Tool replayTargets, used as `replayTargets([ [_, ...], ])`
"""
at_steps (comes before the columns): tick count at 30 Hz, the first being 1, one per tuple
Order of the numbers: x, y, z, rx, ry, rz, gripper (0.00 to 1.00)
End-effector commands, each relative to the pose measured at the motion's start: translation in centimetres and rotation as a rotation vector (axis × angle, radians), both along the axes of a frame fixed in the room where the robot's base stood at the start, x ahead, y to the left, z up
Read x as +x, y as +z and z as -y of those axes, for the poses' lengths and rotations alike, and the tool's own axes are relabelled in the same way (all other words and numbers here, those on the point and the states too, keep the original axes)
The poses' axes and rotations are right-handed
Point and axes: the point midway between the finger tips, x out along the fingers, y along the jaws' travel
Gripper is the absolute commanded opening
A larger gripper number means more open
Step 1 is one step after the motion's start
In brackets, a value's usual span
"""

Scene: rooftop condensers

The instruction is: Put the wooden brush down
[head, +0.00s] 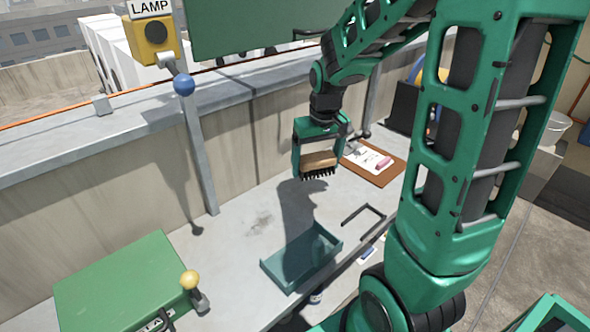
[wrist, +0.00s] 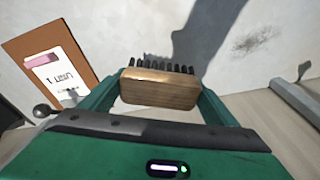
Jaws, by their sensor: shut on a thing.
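The wooden brush (head: 319,163) has a brown wooden block and dark bristles that point down in the head view. My green gripper (head: 318,160) is shut on it, with one finger on each side of the block. The brush is held up above the grey worktop (head: 240,240), apart from it. In the wrist view the brush (wrist: 160,88) sits between the fingers of my gripper (wrist: 158,92), its bristles toward the top of the picture. The far ends of the fingers are partly hidden by the block.
A teal tray (head: 270,272) stands on the worktop below the gripper. A brown clipboard (head: 392,172) with paper and a pink item lies to the right. A green box (head: 120,285) with a yellow-knobbed lever (head: 190,280) is at left. A lamp post (head: 195,140) rises behind.

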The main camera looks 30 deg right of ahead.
Motion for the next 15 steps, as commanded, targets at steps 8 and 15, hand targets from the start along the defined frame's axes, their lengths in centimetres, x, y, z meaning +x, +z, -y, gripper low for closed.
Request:
replayTargets([
  [8,5.8,-0.1,-1.2,0.000,0.002,0.000,0.54],
  [15,7.9,-1.6,-1.6,0.001,0.000,-0.003,0.54],
])
